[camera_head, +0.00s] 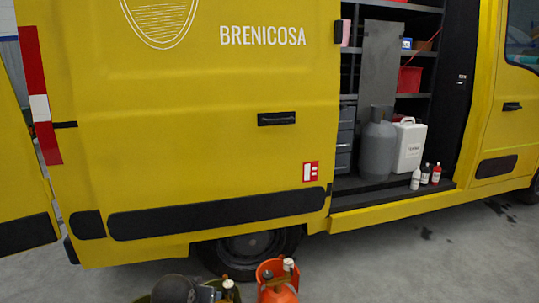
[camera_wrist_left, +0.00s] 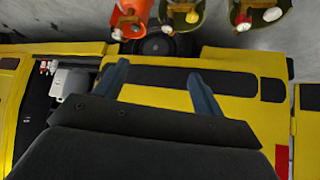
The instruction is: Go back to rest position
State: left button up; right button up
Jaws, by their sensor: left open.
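My left gripper (camera_wrist_left: 161,88) shows in the left wrist view with its two blue-grey fingers spread apart. Nothing is between them. The yellow van lies behind the fingers in that view, which shows the scene upside down; I see no contact. Neither gripper is in the head view, and my right gripper is in no view.
A yellow van (camera_head: 190,150) fills the head view, its side door open on shelves, a grey cylinder (camera_head: 378,150) and a white canister (camera_head: 408,148). An orange container (camera_head: 278,292) stands on the floor before it. Green containers (camera_wrist_left: 183,14) show beside it in the wrist view.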

pick_arm(q)
jog(key=s+d+f+g+p, duration=0.1)
jog(key=s+f+g, duration=0.1)
jog(key=s+f, duration=0.4)
jog(key=s+d+f+g, duration=0.2)
jog(key=s+f, duration=0.4)
jog(key=s, duration=1.1)
jog(key=s+d+f+m+g+p, duration=0.1)
jog(key=s+f, duration=0.4)
jog(key=s, duration=0.7)
jog(key=shift+d+f+g+h+p, duration=0.3)
jog(key=shift+f+g+h+p, duration=0.1)
jog(key=shift+g, duration=0.3)
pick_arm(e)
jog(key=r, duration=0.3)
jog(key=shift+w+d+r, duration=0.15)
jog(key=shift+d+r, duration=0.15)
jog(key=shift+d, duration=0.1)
pick_arm(q)
jog(key=shift+w, duration=0.1)
